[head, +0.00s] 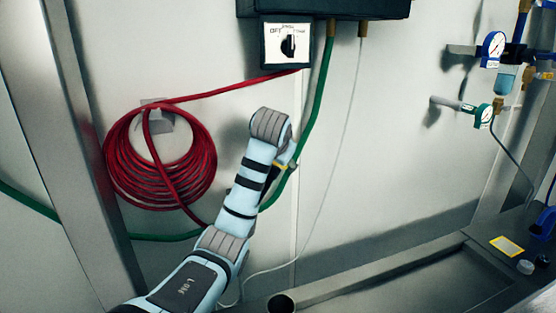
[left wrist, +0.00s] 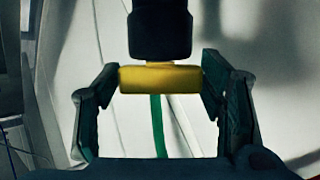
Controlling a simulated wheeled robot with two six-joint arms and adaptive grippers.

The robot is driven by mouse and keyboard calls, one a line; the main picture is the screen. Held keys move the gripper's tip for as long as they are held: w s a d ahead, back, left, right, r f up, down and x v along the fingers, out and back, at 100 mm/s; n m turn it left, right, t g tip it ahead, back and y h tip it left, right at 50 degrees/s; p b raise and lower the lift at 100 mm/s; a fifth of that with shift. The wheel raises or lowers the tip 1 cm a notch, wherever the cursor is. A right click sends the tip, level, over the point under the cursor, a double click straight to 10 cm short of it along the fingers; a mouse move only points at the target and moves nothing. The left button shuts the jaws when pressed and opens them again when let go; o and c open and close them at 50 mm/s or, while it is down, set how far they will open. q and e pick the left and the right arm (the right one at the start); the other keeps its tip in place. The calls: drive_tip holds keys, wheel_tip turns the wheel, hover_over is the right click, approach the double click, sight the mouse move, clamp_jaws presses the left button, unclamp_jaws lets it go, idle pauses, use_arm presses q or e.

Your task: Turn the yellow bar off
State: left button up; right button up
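The yellow bar (left wrist: 160,79) lies crosswise below a dark cylinder (left wrist: 160,30) in the left wrist view. My left gripper (left wrist: 158,85) is open, with one finger near each end of the bar. I cannot tell whether the fingertips touch it. In the head view my left arm reaches up in front of the wall. The left gripper (head: 284,166) is mostly hidden behind its wrist, beside the green hose, with a small bit of yellow showing there. My right gripper is not in view.
A dark box with a rotary switch (head: 288,45) marked OFF hangs above. A coiled red hose (head: 160,165) hangs on the wall at left, and a green hose (head: 317,100) runs down from the box. Gauges (head: 493,48) stand out at right, above a metal trough (head: 400,263).

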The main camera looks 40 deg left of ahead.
use_arm(q)
drive_tip(key=c, duration=0.6)
drive_tip(key=n+y+p, duration=0.1)
drive_tip(key=p, duration=0.1)
drive_tip(key=y+p, duration=0.1)
drive_tip(key=p, duration=0.2)
drive_tip(key=shift+d+r+n+g+y, duration=0.1)
drive_tip(key=shift+r+n+g+y, duration=0.25)
drive_tip(key=shift+n+g+y, duration=0.05)
drive_tip(key=shift+f+n+y+p, duration=0.3)
drive_tip(key=shift+n+y+p, duration=0.1)
drive_tip(key=shift+n+y, duration=0.1)
drive_tip(key=shift+g, duration=0.3)
drive_tip(key=o, duration=1.1)
drive_tip(key=shift+o, duration=0.2)
drive_tip(key=v, duration=1.1)
drive_tip(key=shift+s+d, duration=0.25)
drive_tip(key=shift+d, duration=0.05)
